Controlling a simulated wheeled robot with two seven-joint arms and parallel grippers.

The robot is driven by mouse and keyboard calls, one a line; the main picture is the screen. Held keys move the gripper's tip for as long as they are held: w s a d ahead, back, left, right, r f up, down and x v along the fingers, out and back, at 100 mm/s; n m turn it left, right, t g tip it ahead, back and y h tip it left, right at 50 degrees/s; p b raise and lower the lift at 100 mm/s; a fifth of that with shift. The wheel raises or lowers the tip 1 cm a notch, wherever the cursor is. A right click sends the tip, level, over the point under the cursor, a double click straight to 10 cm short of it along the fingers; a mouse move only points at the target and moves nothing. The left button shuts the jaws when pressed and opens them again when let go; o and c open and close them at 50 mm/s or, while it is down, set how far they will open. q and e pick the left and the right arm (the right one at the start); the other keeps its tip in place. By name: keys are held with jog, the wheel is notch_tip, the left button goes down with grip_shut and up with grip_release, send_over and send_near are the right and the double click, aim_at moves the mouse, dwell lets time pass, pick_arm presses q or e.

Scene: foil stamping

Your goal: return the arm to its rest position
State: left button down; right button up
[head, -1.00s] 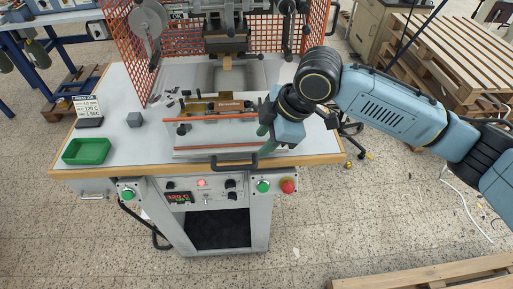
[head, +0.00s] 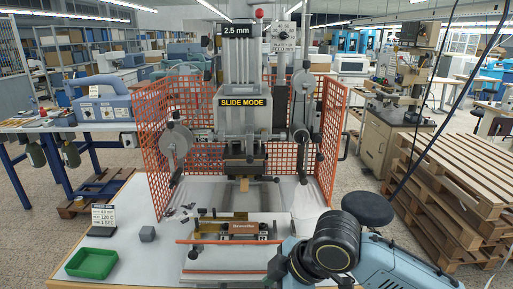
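My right arm comes in from the lower right, blue-grey with black joints, and ends at the right front of the foil stamping press (head: 243,115). My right gripper is at the arm's end near the press bed's right side; its fingers are hidden or too small to read. My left arm and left gripper are not in view.
Orange mesh guards (head: 158,150) flank the press. Stacked pallets (head: 448,195) stand at the right; a black stool seat (head: 367,208) is behind my arm.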

jog(key=s+d+f+m+t+h, duration=0.1)
jog(key=s+d+f+m+h, duration=0.2)
jog(key=s+d+f+m, duration=0.45)
jog(key=s+d+f+m+h, duration=0.2)
jog(key=s+d+f+m, duration=0.3)
jog(key=s+d+m, duration=0.5)
jog(key=s+d+f+n+g+b, duration=0.1)
jog(key=s+f+b, duration=0.15)
jog(key=f, duration=1.35)
jog(key=s+f+n+b, duration=0.15)
jog(key=f+b, duration=0.25)
jog(key=f, duration=1.2)
jog(key=s+d+f+b, duration=0.1)
jog(key=s+f+b, duration=0.1)
jog(key=s+f, duration=0.6)
jog(key=s+d+f+g+b, duration=0.1)
jog(key=s+d+f+b, duration=0.1)
jog(key=s+f, duration=0.6)
notch_tip(320, 180, down, 4)
jog(key=shift+s+h+b, duration=0.15)
jog(key=shift+h+b, duration=0.15)
jog(key=shift+b, duration=0.35)
